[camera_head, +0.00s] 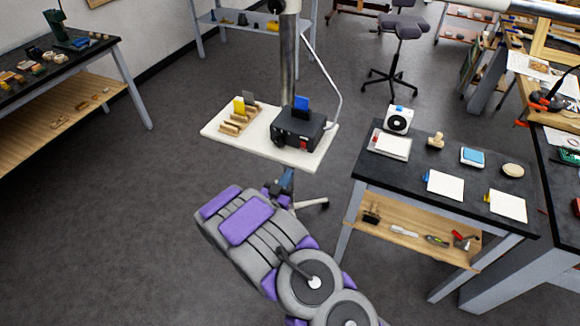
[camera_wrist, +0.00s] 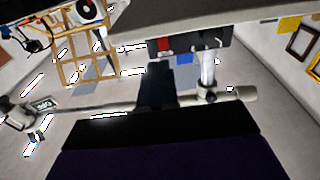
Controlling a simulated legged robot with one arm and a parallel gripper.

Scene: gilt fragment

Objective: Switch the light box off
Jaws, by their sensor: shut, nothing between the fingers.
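The light box appears to be the black box (camera_head: 298,130) on the pale board of a stand. A blue plate stands upright in its top. A small red switch (camera_head: 304,144) shows on its front; whether it is on or off I cannot tell. In the wrist view the box (camera_wrist: 190,42) hangs upside down at the top, with the red switch (camera_wrist: 163,44) at its left. My gripper (camera_head: 286,176) is shut and empty, just in front of and below the board's near edge, apart from the box. In the wrist view its dark finger (camera_wrist: 157,85) points toward the box.
The pale board (camera_head: 255,143) also carries wooden holders with a yellow plate (camera_head: 239,105) and a grey one. A metal post (camera_head: 288,60) rises behind. A black-topped table (camera_head: 420,160) stands at right with pads and a white device (camera_head: 398,119). Floor at left is clear.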

